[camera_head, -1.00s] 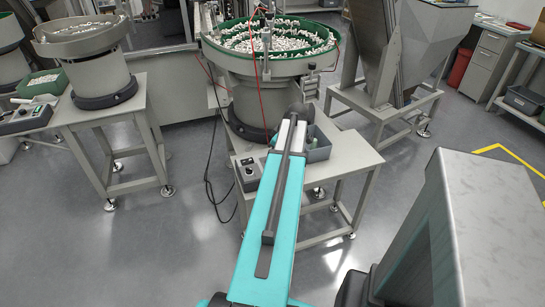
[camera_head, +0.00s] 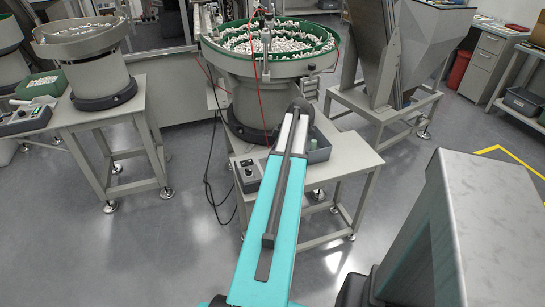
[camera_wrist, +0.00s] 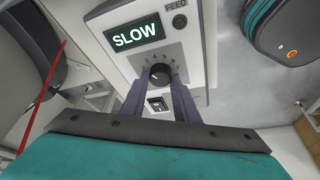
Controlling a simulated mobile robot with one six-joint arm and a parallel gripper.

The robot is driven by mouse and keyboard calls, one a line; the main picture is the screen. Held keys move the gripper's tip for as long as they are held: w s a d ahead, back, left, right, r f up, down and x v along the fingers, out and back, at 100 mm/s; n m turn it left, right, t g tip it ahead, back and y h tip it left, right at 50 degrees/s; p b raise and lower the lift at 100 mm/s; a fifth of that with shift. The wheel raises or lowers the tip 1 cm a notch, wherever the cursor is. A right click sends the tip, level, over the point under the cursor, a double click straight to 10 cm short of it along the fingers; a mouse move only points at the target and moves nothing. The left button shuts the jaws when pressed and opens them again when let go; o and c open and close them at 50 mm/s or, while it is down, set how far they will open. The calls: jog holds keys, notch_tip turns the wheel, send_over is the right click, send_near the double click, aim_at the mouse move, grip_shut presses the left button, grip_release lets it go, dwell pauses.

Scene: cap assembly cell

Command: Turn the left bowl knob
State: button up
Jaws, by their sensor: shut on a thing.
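In the wrist view, a round black knob (camera_wrist: 160,73) sits on a light grey control box (camera_wrist: 187,45) among small printed numbers. Above it, a dark display (camera_wrist: 135,34) reads "SLOW", beside the label "FEED". My gripper (camera_wrist: 159,82) has its two dark fingers on either side of the knob, shut on it. A small switch (camera_wrist: 158,103) shows between the fingers, below the knob. In the head view, my teal arm reaches toward the middle bowl feeder (camera_head: 265,75); my gripper is hidden there.
The left bowl feeder (camera_head: 85,45) stands on its own table, with a control box (camera_head: 25,118) at its left. Another control box (camera_head: 248,173) and a grey bin (camera_head: 318,148) stand on the middle table. A red cable (camera_wrist: 42,95) hangs at the left of the wrist view.

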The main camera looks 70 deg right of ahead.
jog(key=shift+w, duration=0.15)
jog(key=o, duration=1.1)
jog(key=shift+c, duration=0.2)
jog(key=v, duration=1.4)
jog(key=shift+b, duration=0.45)
jog(key=shift+f, duration=0.1)
